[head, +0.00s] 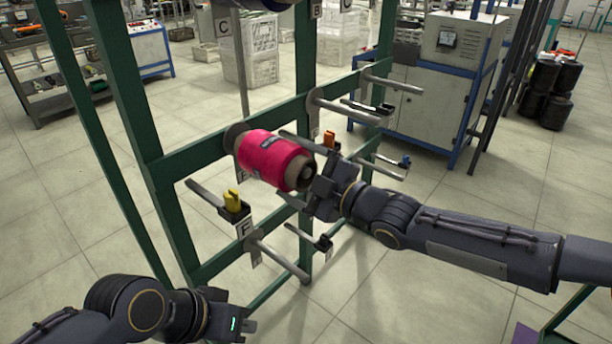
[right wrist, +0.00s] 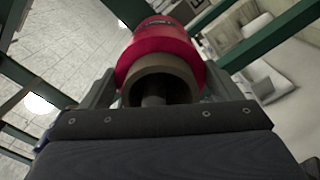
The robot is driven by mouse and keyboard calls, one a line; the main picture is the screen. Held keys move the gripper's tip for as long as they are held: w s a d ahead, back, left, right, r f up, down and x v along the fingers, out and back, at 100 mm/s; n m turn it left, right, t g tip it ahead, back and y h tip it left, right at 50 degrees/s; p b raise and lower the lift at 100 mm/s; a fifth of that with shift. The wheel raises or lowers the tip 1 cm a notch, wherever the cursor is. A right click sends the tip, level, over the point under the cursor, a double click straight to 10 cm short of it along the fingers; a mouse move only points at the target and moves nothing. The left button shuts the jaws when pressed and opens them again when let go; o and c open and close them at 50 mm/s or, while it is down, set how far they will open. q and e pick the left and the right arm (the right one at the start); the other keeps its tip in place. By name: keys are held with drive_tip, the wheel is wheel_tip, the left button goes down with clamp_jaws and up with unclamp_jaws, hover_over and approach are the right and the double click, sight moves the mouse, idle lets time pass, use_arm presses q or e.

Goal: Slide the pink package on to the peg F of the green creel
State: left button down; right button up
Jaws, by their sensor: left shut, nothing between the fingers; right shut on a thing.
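The pink package (head: 268,157) is a pink spool with a brown tube, tilted along a peg line on the green creel (head: 180,158). Its back end is close to a round disc (head: 233,135) on the crossbar. A dark rod end shows inside the tube. In the right wrist view the package (right wrist: 160,45) sits between the fingers, tube end toward the palm. My right gripper (head: 300,170) is shut on it. A plate marked F (head: 243,228) hangs below the package, beside a bare lower peg (head: 282,260). My left gripper (head: 240,325) is shut and empty at the bottom.
Yellow (head: 232,200), orange (head: 328,138) and blue (head: 405,161) clips sit on thin arms of the creel. Other bare pegs (head: 342,106) stick out at the right. A grey machine cabinet (head: 430,90) stands behind. The floor at the right is mostly clear.

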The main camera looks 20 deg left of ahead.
drive_tip(key=shift+x, duration=0.85)
drive_tip(key=shift+f+b, duration=0.45)
drive_tip(key=shift+b, duration=0.05)
drive_tip(key=o, duration=1.4)
drive_tip(key=shift+d, duration=0.1)
